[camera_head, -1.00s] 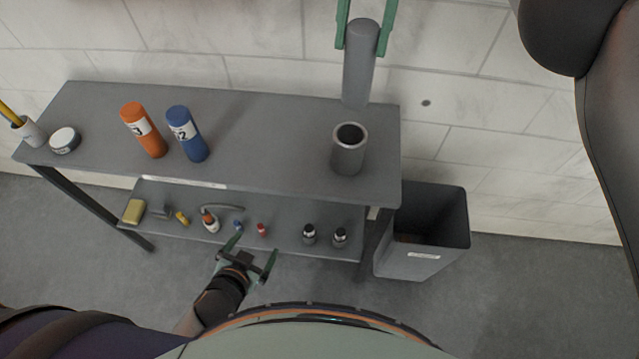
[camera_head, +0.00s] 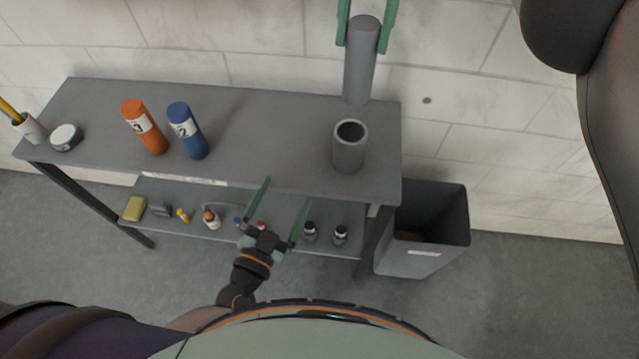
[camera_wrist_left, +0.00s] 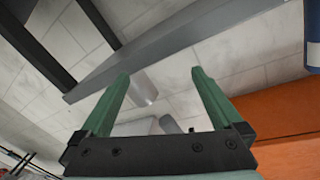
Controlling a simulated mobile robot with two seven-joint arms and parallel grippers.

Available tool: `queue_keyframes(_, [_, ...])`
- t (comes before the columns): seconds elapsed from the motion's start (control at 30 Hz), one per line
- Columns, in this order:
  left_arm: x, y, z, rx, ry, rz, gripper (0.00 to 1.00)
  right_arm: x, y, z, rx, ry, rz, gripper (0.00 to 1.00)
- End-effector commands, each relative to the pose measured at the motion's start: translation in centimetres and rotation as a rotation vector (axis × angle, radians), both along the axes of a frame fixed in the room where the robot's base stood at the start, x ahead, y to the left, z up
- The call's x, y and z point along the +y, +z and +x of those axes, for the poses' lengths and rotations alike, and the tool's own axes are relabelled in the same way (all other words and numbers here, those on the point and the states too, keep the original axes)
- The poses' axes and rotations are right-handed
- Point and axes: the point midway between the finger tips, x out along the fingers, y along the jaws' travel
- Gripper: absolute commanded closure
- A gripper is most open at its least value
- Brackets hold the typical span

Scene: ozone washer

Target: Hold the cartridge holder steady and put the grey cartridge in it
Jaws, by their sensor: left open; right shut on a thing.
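The cartridge holder (camera_head: 348,156), a grey open-topped cylinder, stands upright at the right end of the table top. Its opening shows dark and empty. My right gripper (camera_head: 363,46) is shut on the grey cartridge (camera_head: 360,78). The cartridge's lower end appears just above the holder's rim in the head view, apart from it. My left gripper (camera_head: 287,190) is open and empty at the table's front edge, left of and nearer than the holder. In the left wrist view its fingers (camera_wrist_left: 160,76) are apart, with a grey cylindrical thing (camera_wrist_left: 143,88) beyond them; I cannot tell which it is.
An orange cartridge (camera_head: 144,128) and a blue cartridge (camera_head: 187,132) stand on the table top (camera_head: 260,135). A white round tub (camera_head: 65,138) and a pencil cup (camera_head: 28,128) are at the left end. Small items fill the lower shelf. A grey bin (camera_head: 425,235) stands right.

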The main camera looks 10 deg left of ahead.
Motion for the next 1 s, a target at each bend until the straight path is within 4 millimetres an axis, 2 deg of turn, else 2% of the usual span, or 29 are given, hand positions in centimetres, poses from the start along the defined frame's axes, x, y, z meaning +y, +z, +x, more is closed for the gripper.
queue_keyframes(0.1, [-3.5, 1.6, 0.6, 0.037, -0.088, -0.199, 0.00, 0.0, 0.1, 0.0, 0.000, 0.000, 0.001, 1.00])
queue_keyframes(0.23, [-6.1, 2.8, 0.8, 0.091, -0.152, -0.361, 0.00, 0.0, 0.1, 0.0, 0.000, 0.000, 0.001, 1.00])
queue_keyframes(0.47, [-7.6, 3.3, 2.1, 0.116, -0.175, -0.432, 0.00, 0.0, 0.1, 0.0, 0.000, 0.000, 0.001, 1.00])
queue_keyframes(0.8, [-10.0, 3.3, 8.0, 0.114, -0.173, -0.428, 0.00, 0.0, 0.0, 0.0, 0.000, 0.000, 0.000, 1.00])
queue_keyframes(1.0, [-11.1, 3.2, 10.6, 0.115, -0.175, -0.426, 0.00, 0.0, 0.1, 0.0, 0.000, 0.000, 0.000, 1.00])
